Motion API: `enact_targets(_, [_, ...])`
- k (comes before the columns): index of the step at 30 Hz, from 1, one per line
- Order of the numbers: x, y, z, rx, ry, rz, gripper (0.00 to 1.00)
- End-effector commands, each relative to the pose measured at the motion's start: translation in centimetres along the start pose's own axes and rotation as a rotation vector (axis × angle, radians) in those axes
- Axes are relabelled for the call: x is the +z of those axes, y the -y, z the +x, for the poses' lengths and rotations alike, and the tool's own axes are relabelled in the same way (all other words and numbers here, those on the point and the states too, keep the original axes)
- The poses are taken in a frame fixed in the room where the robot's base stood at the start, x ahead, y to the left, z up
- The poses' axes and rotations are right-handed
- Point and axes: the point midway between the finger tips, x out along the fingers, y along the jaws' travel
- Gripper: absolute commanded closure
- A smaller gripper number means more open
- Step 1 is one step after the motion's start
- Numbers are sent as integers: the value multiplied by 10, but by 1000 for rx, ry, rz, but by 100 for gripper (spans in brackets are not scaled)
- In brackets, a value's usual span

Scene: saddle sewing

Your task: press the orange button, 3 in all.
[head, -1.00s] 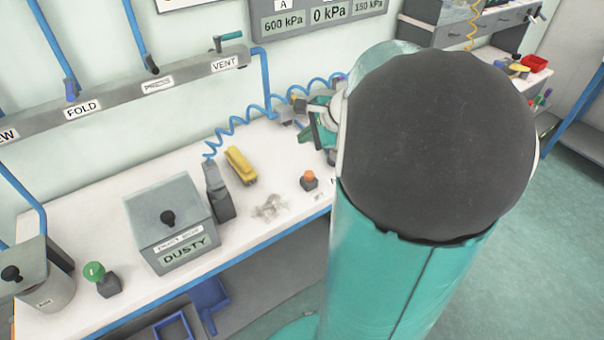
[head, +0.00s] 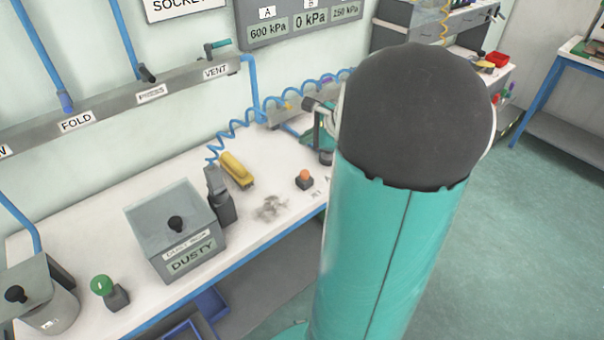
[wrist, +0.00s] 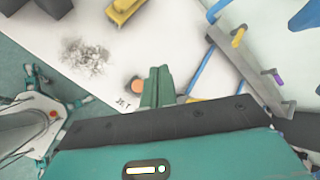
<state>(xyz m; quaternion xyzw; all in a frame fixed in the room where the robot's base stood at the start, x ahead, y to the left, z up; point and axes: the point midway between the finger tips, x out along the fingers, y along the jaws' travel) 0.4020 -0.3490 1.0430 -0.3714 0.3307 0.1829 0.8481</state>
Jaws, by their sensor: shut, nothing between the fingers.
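The orange button (head: 304,175) sits on a small dark block near the front edge of the white bench in the head view. In the wrist view the orange button (wrist: 138,87) shows just left of my gripper (wrist: 158,72). My gripper's two green fingers are shut together and empty, pointing toward the bench. I cannot tell from the wrist view how high the fingertips are above the button, or whether they touch it. In the head view my arm's large black joint and teal link hide most of the wrist, and the fingertips cannot be made out.
A grey DUSTY box (head: 178,232), a green button (head: 102,286) and a yellow tool (head: 237,170) stand on the bench (head: 80,250). A pile of grey dust (head: 270,208) lies left of the orange button. A grey rail (wrist: 250,68) is right of my gripper in the wrist view.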

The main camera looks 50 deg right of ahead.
Motion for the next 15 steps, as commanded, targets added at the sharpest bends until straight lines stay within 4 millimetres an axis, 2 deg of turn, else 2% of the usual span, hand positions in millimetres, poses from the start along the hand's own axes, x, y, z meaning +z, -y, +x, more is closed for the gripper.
enact_targets(8, [-5,-4,5,1,0,1,100])
enact_targets(15, [-19,-20,25,2,-1,5,100])
